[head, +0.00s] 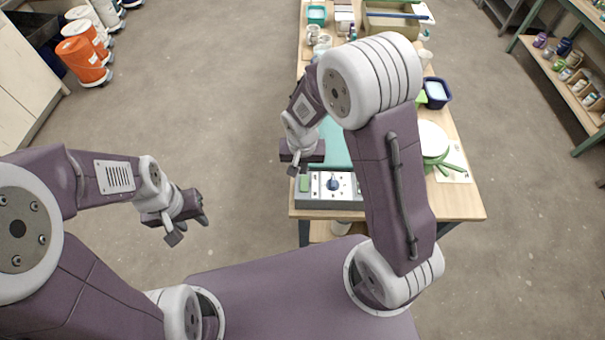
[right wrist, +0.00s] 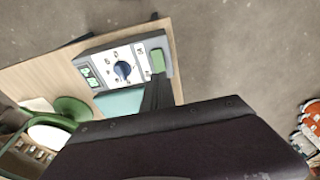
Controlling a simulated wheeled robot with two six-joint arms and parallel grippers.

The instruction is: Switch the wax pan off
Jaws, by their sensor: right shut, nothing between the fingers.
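The wax pan, with teal wax (head: 334,150) in it, stands on the wooden table. Its grey control panel (head: 348,200) faces me and carries a blue knob (head: 333,184) and a green rocker switch (head: 304,184) at the left end. In the right wrist view the switch (right wrist: 157,60), knob (right wrist: 123,71) and panel (right wrist: 107,49) show clearly. My right gripper (head: 295,171) is shut and empty, just behind and above the switch; contact cannot be told. Its dark fingers (right wrist: 158,95) end near the switch. My left gripper (head: 189,230) is open and empty, left of the table over the floor.
My right arm hides part of the pan and panel. A green-handled pan (head: 440,158) and a dark blue tub (head: 437,94) stand at the right of the table. Cups and boxes fill the far end. Orange buckets (head: 82,62) stand at the far left.

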